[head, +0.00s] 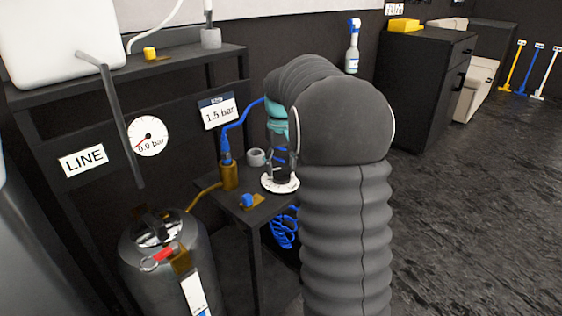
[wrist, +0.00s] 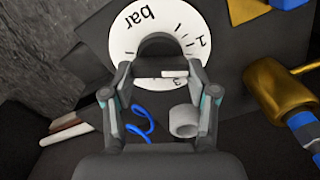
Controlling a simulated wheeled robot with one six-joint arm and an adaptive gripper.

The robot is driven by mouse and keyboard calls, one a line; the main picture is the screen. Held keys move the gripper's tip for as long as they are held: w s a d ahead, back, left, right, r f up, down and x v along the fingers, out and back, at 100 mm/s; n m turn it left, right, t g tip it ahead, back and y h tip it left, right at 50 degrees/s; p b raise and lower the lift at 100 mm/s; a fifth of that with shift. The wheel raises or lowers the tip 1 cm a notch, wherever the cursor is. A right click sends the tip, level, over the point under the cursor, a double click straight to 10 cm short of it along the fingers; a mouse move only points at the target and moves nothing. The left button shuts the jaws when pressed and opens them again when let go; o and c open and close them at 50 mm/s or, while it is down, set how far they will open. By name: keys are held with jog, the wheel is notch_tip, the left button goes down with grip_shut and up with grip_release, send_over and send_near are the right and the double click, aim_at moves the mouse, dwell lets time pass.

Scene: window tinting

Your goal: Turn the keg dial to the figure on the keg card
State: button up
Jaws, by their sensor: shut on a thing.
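The keg card (head: 219,111) on the back panel reads "1.5 bar". The keg dial (head: 268,184) is a white disc with a dark knob, on the small dark shelf. My gripper (head: 281,165) reaches down from above and is shut on the knob. In the wrist view the dial (wrist: 123,38) shows "bar", a "1" at its right, tick marks and a partly covered "3". My gripper (wrist: 160,72) hides part of the face there. I cannot tell which figure the knob points to.
A round gauge (head: 148,136) reads 0.0 bar beside a "LINE" label (head: 83,160). A brass fitting (head: 229,175) with a blue hose stands left of the dial, near a grey ring (head: 256,157). A keg (head: 165,270) stands lower left. Open floor lies right.

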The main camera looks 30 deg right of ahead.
jog(key=shift+m, duration=0.4)
jog(key=o, duration=1.2)
jog(key=shift+c, duration=0.2)
notch_tip(320, 180, up, 12)
